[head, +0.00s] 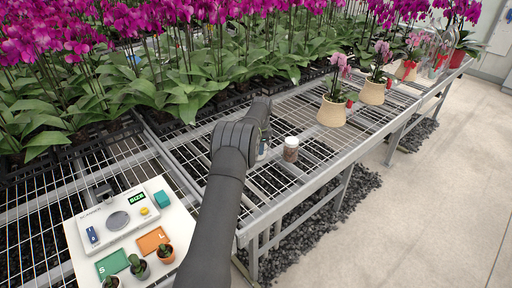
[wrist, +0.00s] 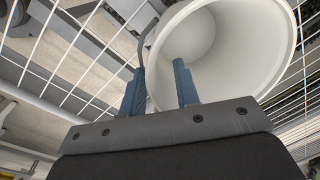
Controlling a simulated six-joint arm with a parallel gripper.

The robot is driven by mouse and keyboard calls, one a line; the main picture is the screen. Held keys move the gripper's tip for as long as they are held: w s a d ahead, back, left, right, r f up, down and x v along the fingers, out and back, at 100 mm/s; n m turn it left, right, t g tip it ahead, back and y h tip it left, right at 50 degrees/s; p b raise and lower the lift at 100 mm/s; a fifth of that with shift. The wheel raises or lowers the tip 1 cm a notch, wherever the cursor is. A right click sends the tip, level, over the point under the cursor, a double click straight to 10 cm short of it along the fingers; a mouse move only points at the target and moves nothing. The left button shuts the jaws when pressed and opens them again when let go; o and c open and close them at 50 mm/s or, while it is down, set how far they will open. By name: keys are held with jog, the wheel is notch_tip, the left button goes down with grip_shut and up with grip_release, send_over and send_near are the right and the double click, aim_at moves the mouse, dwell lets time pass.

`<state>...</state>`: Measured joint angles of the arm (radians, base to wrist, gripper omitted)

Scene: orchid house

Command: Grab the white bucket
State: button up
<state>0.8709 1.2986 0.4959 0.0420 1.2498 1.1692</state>
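The white bucket (wrist: 275,40) fills the upper right of the wrist view, its round open mouth facing the camera. A thin grey handle (wrist: 146,32) curves up at its left edge. My gripper (wrist: 159,66) has two blue fingers spread apart. The left finger is outside the bucket's left rim and the right finger is in front of the opening or inside it. The rim's left side lies between them. I cannot tell whether either finger touches it. In the head view my arm reaches over the wire bench, and I cannot make out the bucket there.
A small brown cup with a pale lid (head: 291,149) stands just right of my gripper on the wire bench (head: 300,190). Potted orchids (head: 332,112) stand further right. Dense magenta orchids (head: 150,85) fill the back. A white sizing panel (head: 133,225) with small pots is front left.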

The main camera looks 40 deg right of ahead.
notch_tip(320, 180, down, 3)
jog(key=shift+w+f, duration=0.1)
jog(key=shift+w, duration=0.05)
grip_shut()
